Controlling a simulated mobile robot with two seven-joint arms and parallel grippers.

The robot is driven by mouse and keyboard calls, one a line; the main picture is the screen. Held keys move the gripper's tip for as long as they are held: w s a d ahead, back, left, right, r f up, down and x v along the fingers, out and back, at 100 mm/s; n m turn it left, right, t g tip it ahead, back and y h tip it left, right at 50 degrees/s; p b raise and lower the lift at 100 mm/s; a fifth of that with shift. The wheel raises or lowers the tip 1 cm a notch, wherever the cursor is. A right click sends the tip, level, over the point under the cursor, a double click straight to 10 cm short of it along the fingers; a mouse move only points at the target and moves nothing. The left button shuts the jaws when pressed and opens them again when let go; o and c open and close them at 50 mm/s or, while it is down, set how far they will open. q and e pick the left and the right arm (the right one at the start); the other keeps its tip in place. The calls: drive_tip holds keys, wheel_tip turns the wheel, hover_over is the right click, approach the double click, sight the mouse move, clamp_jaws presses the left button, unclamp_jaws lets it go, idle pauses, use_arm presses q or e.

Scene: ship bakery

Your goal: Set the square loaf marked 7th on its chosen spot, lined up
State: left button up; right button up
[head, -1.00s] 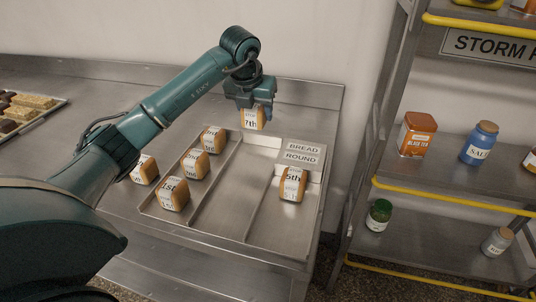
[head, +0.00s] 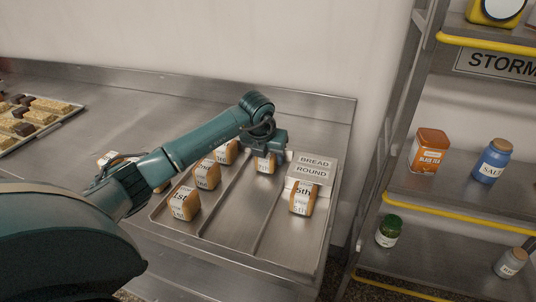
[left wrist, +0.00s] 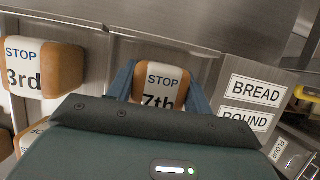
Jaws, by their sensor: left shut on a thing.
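The square loaf marked 7th (head: 265,168) is orange-brown with a white band. My left gripper (head: 266,156) is shut on it, at the far end of the metal tray's middle lane (head: 240,207). In the left wrist view the loaf (left wrist: 160,84) sits between the two blue fingers (left wrist: 160,96), its label facing the camera. The gripper hides its lower part, so I cannot tell whether it touches the tray floor. My right gripper is out of view.
Loaves marked 1st (head: 184,203), 2nd (head: 207,174) and 3rd (left wrist: 42,68) line the left lane. The 5th loaf (head: 303,198) is in the right lane, before the BREAD ROUND sign (head: 313,166). Another loaf (head: 108,158) is partly behind my arm. The middle lane's near part is clear.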

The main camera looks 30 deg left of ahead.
use_arm(q)
drive_tip(key=shift+f, duration=0.2)
drive_tip(key=o, duration=1)
drive_tip(key=shift+r, duration=0.1)
drive_tip(key=shift+r, duration=0.25)
drive_tip(key=shift+s+r, duration=0.15)
drive_tip(key=shift+r, duration=0.25)
drive_tip(key=v, duration=1.1)
